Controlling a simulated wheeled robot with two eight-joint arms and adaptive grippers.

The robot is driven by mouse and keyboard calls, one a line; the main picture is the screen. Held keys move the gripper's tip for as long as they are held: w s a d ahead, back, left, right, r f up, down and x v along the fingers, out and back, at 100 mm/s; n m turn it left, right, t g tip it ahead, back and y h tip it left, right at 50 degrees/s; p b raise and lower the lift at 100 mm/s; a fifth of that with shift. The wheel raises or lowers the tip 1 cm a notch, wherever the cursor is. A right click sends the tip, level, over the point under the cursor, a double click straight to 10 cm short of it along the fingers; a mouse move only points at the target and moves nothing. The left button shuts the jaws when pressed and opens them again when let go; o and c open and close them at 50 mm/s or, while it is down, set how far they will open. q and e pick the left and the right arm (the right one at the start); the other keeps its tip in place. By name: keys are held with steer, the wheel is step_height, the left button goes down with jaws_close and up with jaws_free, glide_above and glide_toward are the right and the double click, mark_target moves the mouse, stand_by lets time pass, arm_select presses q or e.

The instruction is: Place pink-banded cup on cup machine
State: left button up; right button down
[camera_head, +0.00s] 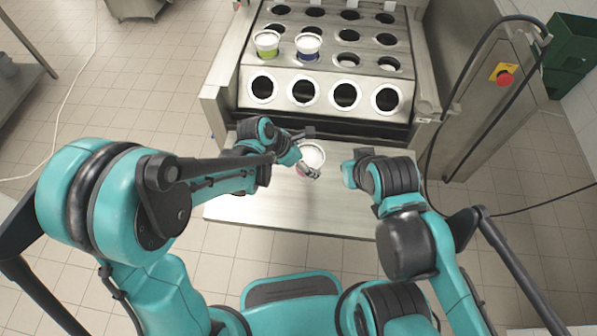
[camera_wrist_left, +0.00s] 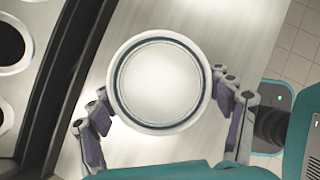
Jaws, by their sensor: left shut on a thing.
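The pink-banded cup (camera_head: 312,156) is white and round-topped, with a trace of pink low on its side in the head view. In the left wrist view the cup (camera_wrist_left: 158,82) is seen from above, its rim facing the camera. My left gripper (camera_head: 308,150) is shut on the cup, one finger on each side, over the steel shelf (camera_head: 250,207). I cannot tell whether the cup touches the shelf. The cup machine (camera_head: 318,90) stands behind, with rows of round holes. My right gripper (camera_head: 352,168) is just right of the cup; its fingers are not clear.
A green-banded cup (camera_head: 266,45) and a blue-banded cup (camera_head: 308,47) sit in machine holes in a row further back. The front row of holes is empty. A control box with a red button (camera_head: 504,78) and black cables stands at the right.

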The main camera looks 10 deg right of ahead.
arm_select(q)
steer(key=a+f, duration=0.1)
steer(key=w+a+f, duration=0.1)
steer(key=shift+w+a+b, duration=0.1)
steer(key=shift+a+b, duration=0.25)
steer(key=shift+f+b, duration=0.9)
steer(key=shift+f, duration=1.05)
steer(key=shift+r, duration=0.1)
steer(key=o, duration=1.5)
steer(key=shift+f, duration=0.2)
steer(key=shift+c, duration=0.2)
steer(key=shift+r, duration=0.1)
